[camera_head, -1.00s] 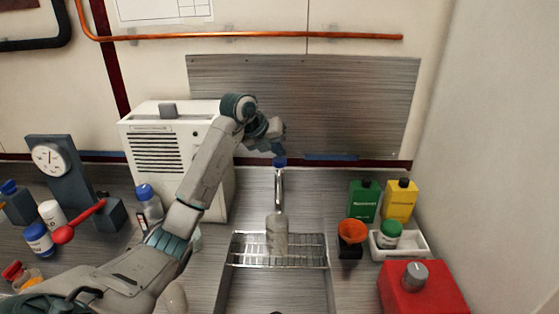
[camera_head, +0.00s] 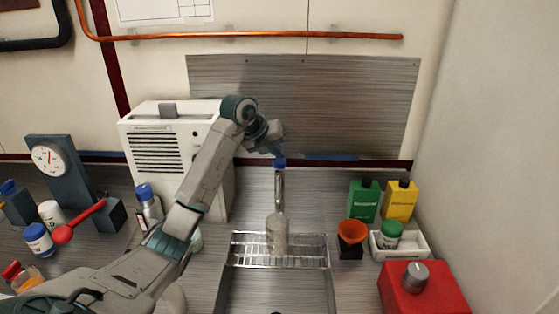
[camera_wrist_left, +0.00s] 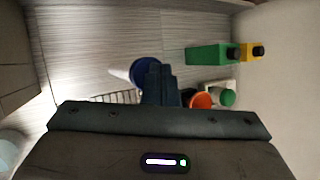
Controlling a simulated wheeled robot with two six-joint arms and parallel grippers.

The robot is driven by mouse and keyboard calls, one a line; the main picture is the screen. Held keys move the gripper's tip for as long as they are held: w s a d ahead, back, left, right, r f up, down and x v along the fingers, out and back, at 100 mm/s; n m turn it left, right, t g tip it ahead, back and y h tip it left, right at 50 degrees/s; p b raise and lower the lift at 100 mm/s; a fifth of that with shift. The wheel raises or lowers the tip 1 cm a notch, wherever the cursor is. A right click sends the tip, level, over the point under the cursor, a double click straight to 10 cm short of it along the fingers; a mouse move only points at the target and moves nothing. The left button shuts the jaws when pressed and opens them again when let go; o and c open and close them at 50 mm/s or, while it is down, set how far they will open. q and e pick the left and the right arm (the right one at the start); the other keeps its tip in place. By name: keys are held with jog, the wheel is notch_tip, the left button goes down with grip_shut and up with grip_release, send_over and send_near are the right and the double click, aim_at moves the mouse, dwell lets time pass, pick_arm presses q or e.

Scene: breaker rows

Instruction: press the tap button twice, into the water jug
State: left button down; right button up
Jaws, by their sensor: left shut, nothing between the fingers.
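The tap (camera_head: 279,190) stands at the back of the sink, with a blue button (camera_head: 280,163) on top. The button also shows as a blue round shape in the left wrist view (camera_wrist_left: 146,67), partly behind the fingers. A clear water jug (camera_head: 277,233) stands upright on the wire rack, under the spout. Its water level is too small to tell. My left gripper (camera_head: 278,152) is shut and empty, its tips right over the button. I cannot tell whether they touch it. The fingers (camera_wrist_left: 160,84) show dark and together in the wrist view. My right gripper is not in view.
The wire rack (camera_head: 250,249) spans the sink. To its right are an orange funnel (camera_head: 352,230), a white tray (camera_head: 411,251), green (camera_head: 365,203) and yellow (camera_head: 400,203) bottles and a red box (camera_head: 424,292). A white machine (camera_head: 160,142) stands behind my left arm.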

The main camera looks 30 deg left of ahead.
aim_at(278, 161)
pick_arm(q)
jog(key=shift+f+b, duration=0.3)
jog(key=shift+f, duration=0.35)
jog(key=shift+r, duration=0.1)
dwell(0.5)
jog(key=shift+r+p, duration=1.05)
jog(key=shift+r, duration=0.2)
jog(key=shift+r, duration=0.1)
notch_tip(278, 161, up, 5)
jog(key=p, duration=0.4)
dwell(0.3)
